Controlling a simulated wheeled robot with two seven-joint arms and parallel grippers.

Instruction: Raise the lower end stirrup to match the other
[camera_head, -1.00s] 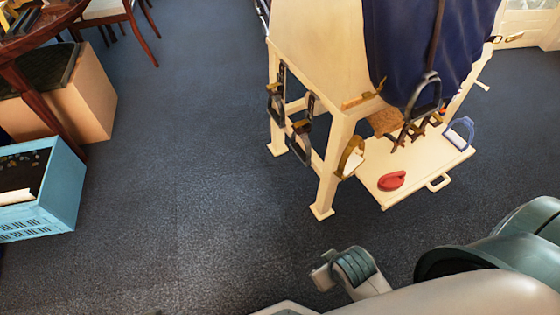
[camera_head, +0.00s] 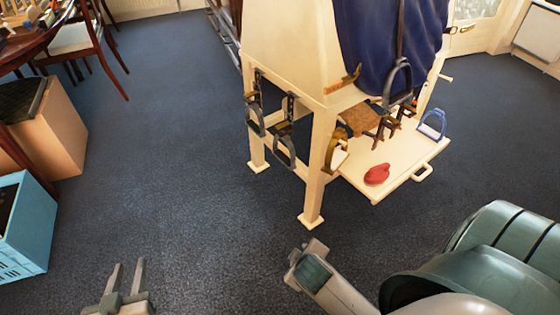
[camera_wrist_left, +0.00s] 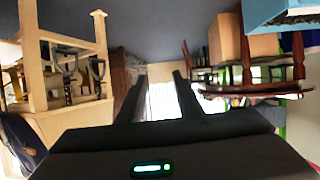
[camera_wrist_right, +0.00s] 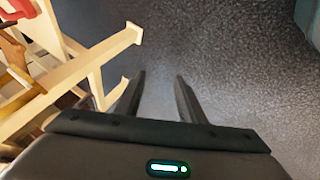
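Two dark metal end stirrups hang on straps at the end of a cream wooden saddle stand (camera_head: 290,60). The left end stirrup (camera_head: 254,120) sits higher in the head view than the right end stirrup (camera_head: 284,150). Both also show upside down in the left wrist view, one (camera_wrist_left: 68,62) and the other (camera_wrist_left: 97,68). My left gripper (camera_head: 127,268) is open and empty, low over the carpet, well left of and apart from the stirrups. My right gripper (camera_wrist_right: 160,77) is open and empty in its wrist view, with the stand's legs to its left.
A dark stirrup (camera_head: 400,80) hangs over the blue cloth (camera_head: 370,40). A blue crate (camera_head: 25,235) and brown box (camera_head: 50,135) stand left. Carpet (camera_head: 185,160) between is clear.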

